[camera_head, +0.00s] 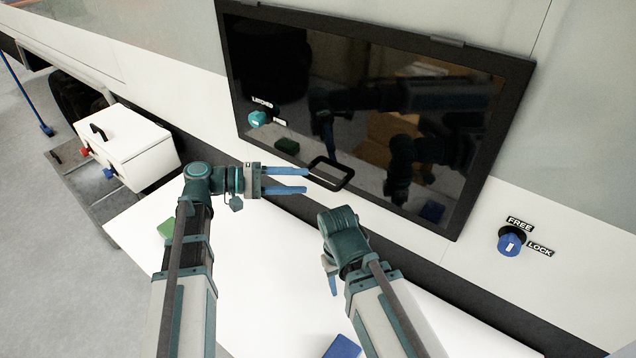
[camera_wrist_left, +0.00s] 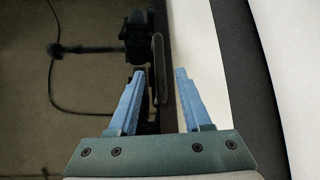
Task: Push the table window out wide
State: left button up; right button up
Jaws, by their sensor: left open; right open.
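The table window (camera_head: 330,75) is a dark reflective pane in a black frame; it appears flush with the wall. A black loop handle (camera_head: 330,174) projects at its lower edge. A teal knob (camera_head: 257,118) at the window's left sits beside a "LATCHED" label; a second label there is unreadable. My left gripper (camera_head: 305,181) is open, its blue fingertips at the handle's left end. In the left wrist view a dark bar (camera_wrist_left: 158,68), likely the handle, shows between and beyond the open fingertips; contact is unclear. My right gripper (camera_head: 331,280) is open below, over the white tabletop.
A blue knob (camera_head: 509,244) marked FREE and LOCK is on the wall at right. The white tabletop (camera_head: 265,255) carries a green block (camera_head: 166,228) and a blue block (camera_head: 342,347). A white box (camera_head: 125,145) stands at left.

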aim_at(313, 181)
pick_arm(q)
jog(key=d, duration=0.5)
jog(key=shift+w+d+f+b, duration=0.25)
jog(key=shift+w+f+b, duration=0.05)
jog(key=shift+w+f, duration=0.1)
grip_shut()
dwell(1.1)
